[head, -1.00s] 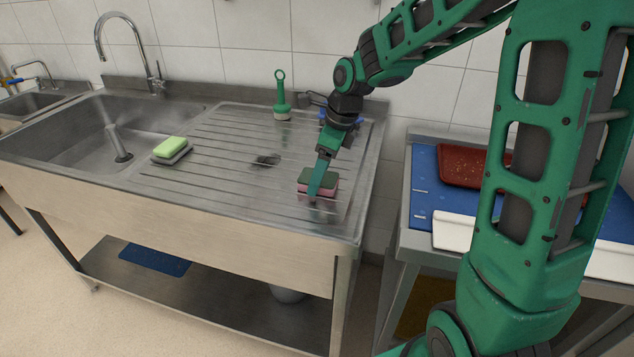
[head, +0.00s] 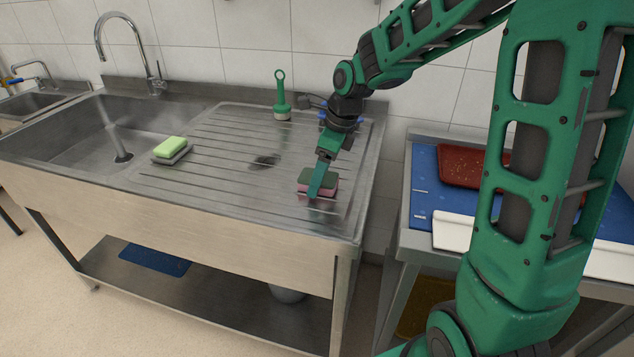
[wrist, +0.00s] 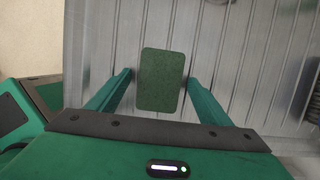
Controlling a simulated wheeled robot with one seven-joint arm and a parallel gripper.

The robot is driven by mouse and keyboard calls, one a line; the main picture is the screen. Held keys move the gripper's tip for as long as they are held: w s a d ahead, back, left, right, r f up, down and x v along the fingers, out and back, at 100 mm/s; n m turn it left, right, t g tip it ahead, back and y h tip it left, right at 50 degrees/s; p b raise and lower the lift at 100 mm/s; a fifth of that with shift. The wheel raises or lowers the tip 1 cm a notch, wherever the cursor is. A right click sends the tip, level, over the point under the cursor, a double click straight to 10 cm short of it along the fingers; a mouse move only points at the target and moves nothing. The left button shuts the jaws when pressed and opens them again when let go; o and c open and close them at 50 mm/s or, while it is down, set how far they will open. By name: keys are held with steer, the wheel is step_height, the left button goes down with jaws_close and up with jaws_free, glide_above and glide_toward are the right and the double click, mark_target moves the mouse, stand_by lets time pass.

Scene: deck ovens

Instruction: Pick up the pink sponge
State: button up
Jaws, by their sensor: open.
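The pink sponge (head: 329,190) has a dark green scouring top and lies on the ribbed steel drainboard (head: 225,150), near its front right corner. In the wrist view the sponge (wrist: 163,79) shows only its green top, as an upright rectangle. My gripper (head: 320,192) reaches down at the sponge, and one green finger hides part of it in the head view. In the wrist view my gripper (wrist: 160,82) is open, with one finger on each side of the sponge. Gaps show between the sponge and both fingers.
A light green sponge (head: 170,146) rests on a grey holder at the sink's edge. A green-handled brush (head: 281,98) stands at the back of the drainboard. A blue item (head: 355,117) lies behind my wrist. A side table with a red tray (head: 470,165) stands to the right.

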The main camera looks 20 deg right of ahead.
steer(key=c, duration=1.2)
steer(key=shift+r, duration=0.15)
steer(key=shift+r, duration=0.3)
step_height(320, 180, up, 4)
steer(key=shift+f, duration=0.1)
steer(key=s+a+r, duration=0.6)
steer(key=a+r, duration=0.1)
steer(key=a, duration=0.3)
steer(key=shift+f, duration=0.1)
steer(key=o, duration=0.4)
steer(key=shift+c, duration=1.2)
